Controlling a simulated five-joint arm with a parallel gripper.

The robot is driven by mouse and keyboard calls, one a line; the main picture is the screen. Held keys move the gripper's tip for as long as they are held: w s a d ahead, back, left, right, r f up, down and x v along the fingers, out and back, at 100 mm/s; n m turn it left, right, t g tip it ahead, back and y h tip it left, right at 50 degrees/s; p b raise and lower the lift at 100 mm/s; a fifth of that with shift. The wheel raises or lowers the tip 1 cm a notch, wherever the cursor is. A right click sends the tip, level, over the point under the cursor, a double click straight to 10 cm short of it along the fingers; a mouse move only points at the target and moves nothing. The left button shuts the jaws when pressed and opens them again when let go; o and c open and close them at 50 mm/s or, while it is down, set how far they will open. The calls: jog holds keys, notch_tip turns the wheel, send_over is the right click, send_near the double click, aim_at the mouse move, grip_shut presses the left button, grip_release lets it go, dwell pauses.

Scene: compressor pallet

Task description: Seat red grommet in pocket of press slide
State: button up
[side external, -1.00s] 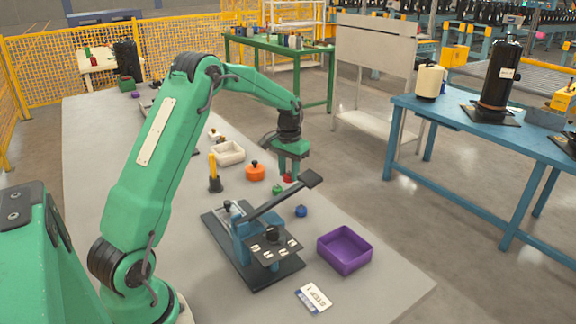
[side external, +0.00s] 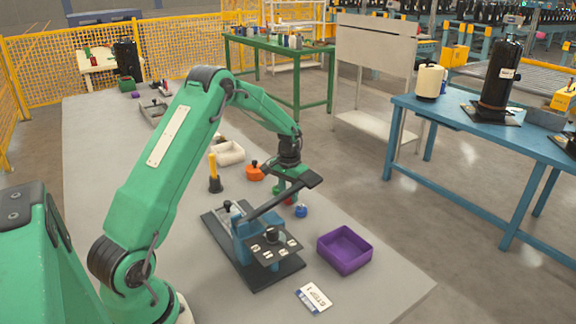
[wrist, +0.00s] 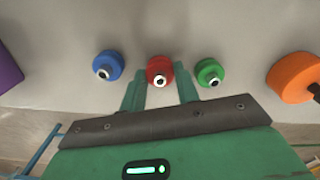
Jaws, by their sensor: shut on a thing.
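The red grommet (wrist: 160,72) is between the two fingertips of my gripper (wrist: 161,79) in the wrist view, and the gripper is shut on it. In the side view the red grommet (side external: 290,201) shows only partly, low near the tabletop behind the press lever; I cannot tell whether it touches the table. My gripper (side external: 287,192) is mostly hidden there by the lever's dark handle. The press (side external: 245,228), blue on a dark base, stands nearer the camera. A dark plate (side external: 262,250) with pale marks sits at its front; the slide's pocket cannot be made out.
A blue grommet (wrist: 107,66) and a green grommet (wrist: 209,72) stand on either side of the red one. An orange container (side external: 255,173), a white tray (side external: 228,153), a yellow-handled tool (side external: 213,175) and a purple bin (side external: 345,250) are around. The lever handle (side external: 295,184) is close to my gripper.

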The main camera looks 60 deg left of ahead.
jog(key=shift+f, duration=0.2)
jog(key=o, duration=1)
jog(key=shift+c, duration=0.2)
jog(key=shift+r, duration=3.9)
jog(key=shift+o, duration=0.6)
